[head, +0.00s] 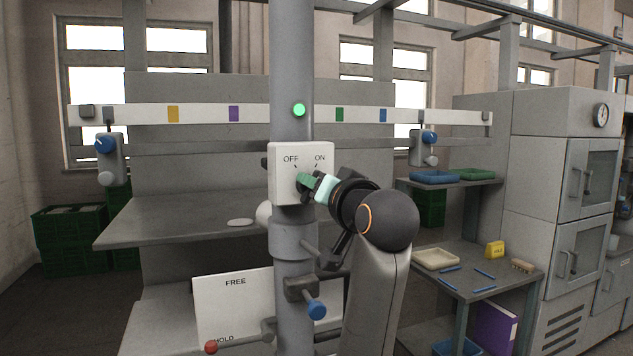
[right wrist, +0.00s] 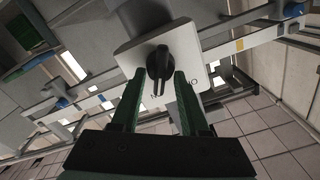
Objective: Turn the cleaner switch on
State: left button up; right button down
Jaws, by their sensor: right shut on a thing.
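The cleaner switch is a white box (head: 287,160) on the grey column, marked OFF at left and ON at right. Its black knob (right wrist: 160,62) shows in the right wrist view at the middle of the white plate (right wrist: 199,58). My right gripper (head: 306,181) reaches the box from the right, and its green fingers (right wrist: 159,74) are shut on the knob, one on each side. In the head view the gripper hides the knob, so I cannot tell which mark it points to. My left gripper is not in view.
A green lamp (head: 299,110) glows on the column above the box. Below are a blue-knobbed lever (head: 316,309) and a red-knobbed lever (head: 211,347), by a board (head: 235,300) marked FREE and HOLD. A side table (head: 508,270) at right holds a cream tray (head: 435,259).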

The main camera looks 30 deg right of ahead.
jog(key=shift+m, duration=0.3)
jog(key=shift+c, duration=2.1)
grip_release()
jog(key=shift+s, duration=0.1)
jog(key=b+v, duration=0.1)
jog(key=v, duration=1.1)
jog(key=shift+s+b, duration=0.2)
jog(key=shift+b, duration=0.15)
jog(key=shift+f, duration=0.1)
